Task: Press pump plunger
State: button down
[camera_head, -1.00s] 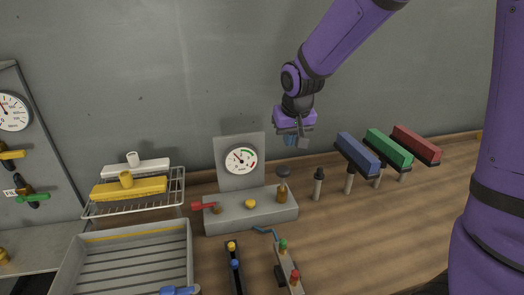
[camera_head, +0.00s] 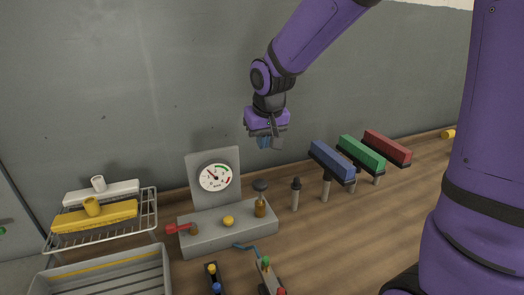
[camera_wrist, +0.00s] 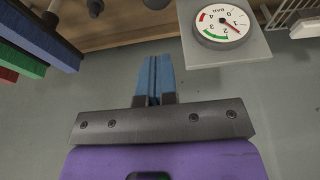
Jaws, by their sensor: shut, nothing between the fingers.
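The pump is a grey box (camera_head: 228,233) on the bench with a round pressure gauge (camera_head: 215,178) on a plate behind it. Its plunger, a dark round knob (camera_head: 260,186) on a brass body, stands upright at the box's right end. My gripper (camera_head: 265,143) hangs above the plunger in the head view, apart from it, with blue fingers shut and empty. In the wrist view the shut fingers (camera_wrist: 153,72) point toward the bench, and the gauge (camera_wrist: 222,25) shows at the upper right. A dark round part (camera_wrist: 157,3) at the top edge may be the plunger knob, cut off.
A red lever (camera_head: 178,229) and yellow knob (camera_head: 228,221) are on the pump box. A dark post (camera_head: 295,193) and blue, green and red blocks on stands (camera_head: 332,160) are to the right. A wire rack (camera_head: 140,225) and grey tray (camera_head: 105,275) are left.

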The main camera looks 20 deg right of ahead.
aim_at(261, 184)
jog(key=x, duration=1.1)
jog(key=shift+s+f, duration=0.15)
jog(key=shift+s, duration=0.25)
jog(key=shift+f, duration=0.65)
jog(key=shift+f, duration=2.35)
notch_tip(261, 184, up, 5)
jog(key=shift+f, duration=0.15)
jog(key=v, duration=0.9)
jog(key=shift+r, duration=0.25)
jog(key=shift+s, duration=0.1)
